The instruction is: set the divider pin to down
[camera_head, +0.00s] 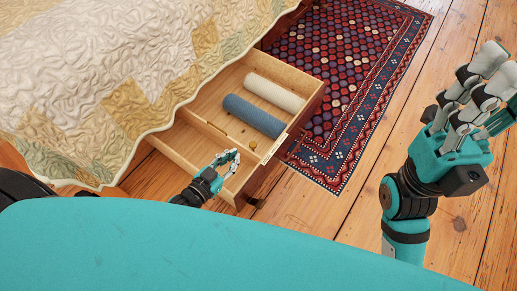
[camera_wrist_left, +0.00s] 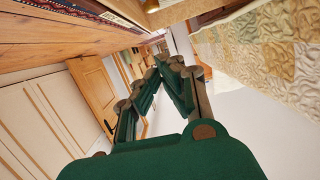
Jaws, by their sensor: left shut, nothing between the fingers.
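An open wooden drawer (camera_head: 318,98) extends from under the bed, with a thin wooden divider (camera_head: 205,126) across it. A small brass-coloured piece (camera_head: 252,146), possibly the divider pin, shows near the divider's front end; its up or down setting is too small to tell. My left gripper (camera_head: 233,156) is shut and empty over the drawer's near compartment, just left of the brass piece. In the left wrist view its fingertips (camera_wrist_left: 168,60) come together with nothing between them. My right gripper (camera_head: 490,65) is raised at the right, away from the drawer; its finger opening is unclear.
A blue roll (camera_head: 254,115) and a cream roll (camera_head: 274,92) lie in the drawer's far compartment. A quilted bed (camera_head: 110,75) overhangs the drawer at the left. A patterned red and blue rug (camera_head: 345,75) lies beyond the drawer front. Bare wood floor (camera_head: 400,150) is clear to the right.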

